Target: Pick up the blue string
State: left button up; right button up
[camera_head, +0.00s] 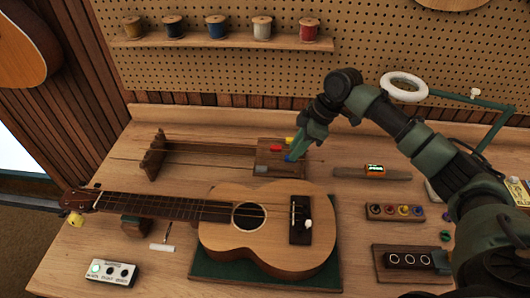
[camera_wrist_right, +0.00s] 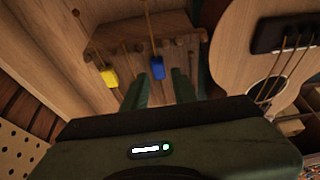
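The blue string's tag (camera_head: 288,157) is at a small wooden string holder (camera_head: 268,166) on the bench, close to my right gripper. A blue tag also shows in the right wrist view (camera_wrist_right: 158,67), hanging on a thin string. My right gripper (camera_head: 295,151) points down at the holder; in the wrist view its two green fingers (camera_wrist_right: 161,80) are apart, with the blue tag in line with the gap between their tips. I cannot tell whether they touch it. A yellow tag (camera_wrist_right: 108,77) hangs to the left, and a red tag (camera_head: 276,148) shows in the head view. My left gripper is not in view.
A ukulele (camera_head: 222,231) lies on a green mat (camera_head: 212,278) in front of the holder. A wooden shelf (camera_head: 190,42) carries several thread spools.

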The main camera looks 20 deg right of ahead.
jog(key=shift+x, duration=1.05)
jog(key=shift+w+f, duration=0.1)
jog(key=shift+f, duration=0.05)
grip_shut()
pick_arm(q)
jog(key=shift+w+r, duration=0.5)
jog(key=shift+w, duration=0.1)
